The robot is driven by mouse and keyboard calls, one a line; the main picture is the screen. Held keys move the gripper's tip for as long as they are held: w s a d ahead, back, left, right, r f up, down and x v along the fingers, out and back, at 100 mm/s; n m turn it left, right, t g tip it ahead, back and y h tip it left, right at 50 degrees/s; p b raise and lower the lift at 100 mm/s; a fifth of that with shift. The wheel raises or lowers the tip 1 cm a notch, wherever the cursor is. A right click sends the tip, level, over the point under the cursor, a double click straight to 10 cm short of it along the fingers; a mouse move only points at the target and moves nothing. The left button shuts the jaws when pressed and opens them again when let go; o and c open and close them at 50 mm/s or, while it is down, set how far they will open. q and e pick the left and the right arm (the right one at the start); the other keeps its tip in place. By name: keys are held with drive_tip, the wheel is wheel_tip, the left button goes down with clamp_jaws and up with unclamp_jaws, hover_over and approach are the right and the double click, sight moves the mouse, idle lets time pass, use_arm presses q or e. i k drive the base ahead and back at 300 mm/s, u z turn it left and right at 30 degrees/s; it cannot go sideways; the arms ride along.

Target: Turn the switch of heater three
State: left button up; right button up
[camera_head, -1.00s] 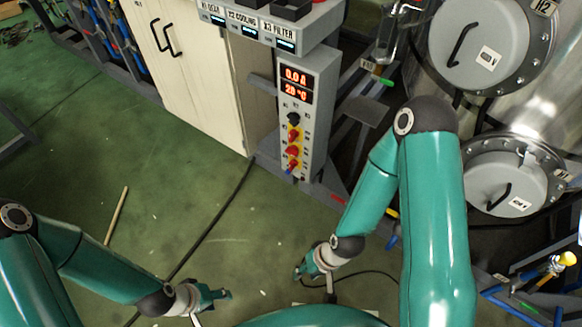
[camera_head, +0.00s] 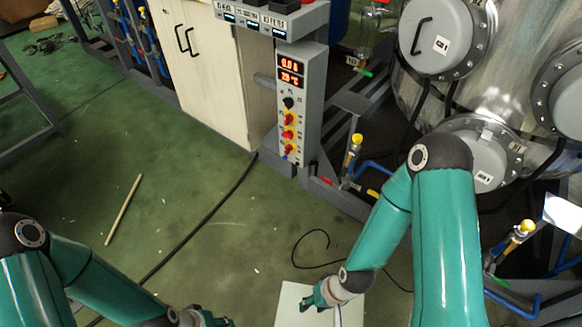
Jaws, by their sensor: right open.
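A tall grey control panel (camera_head: 301,112) with red digital readouts stands upright in the upper middle of the head view. A black knob (camera_head: 289,102) sits below the readouts. Under it is a column of red switches on yellow plates, among them an upper one (camera_head: 290,118), a middle one (camera_head: 288,134) and a lower one (camera_head: 289,149). Their labels are too small to read, so I cannot tell which is heater three. My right gripper (camera_head: 309,301) is open, low in the view and well apart from the panel. My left gripper (camera_head: 222,321) is partly cut off by the bottom edge.
A cream cabinet (camera_head: 215,75) stands left of the panel. Steel tanks with round grey lids (camera_head: 436,36) and a pipe frame with yellow-topped valves (camera_head: 355,141) stand at the right. A black cable (camera_head: 205,228) and a wooden stick (camera_head: 123,210) lie on the open green floor.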

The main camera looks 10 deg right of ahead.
sight(289, 148)
drive_tip(key=u, duration=0.55)
drive_tip(key=k, duration=0.15)
drive_tip(key=u, duration=0.55)
drive_tip(key=i, duration=1.6)
drive_tip(key=z, duration=1.15)
drive_tip(key=k, duration=0.4)
drive_tip(key=z, duration=0.25)
drive_tip(key=i, duration=0.4)
drive_tip(key=u, duration=0.2)
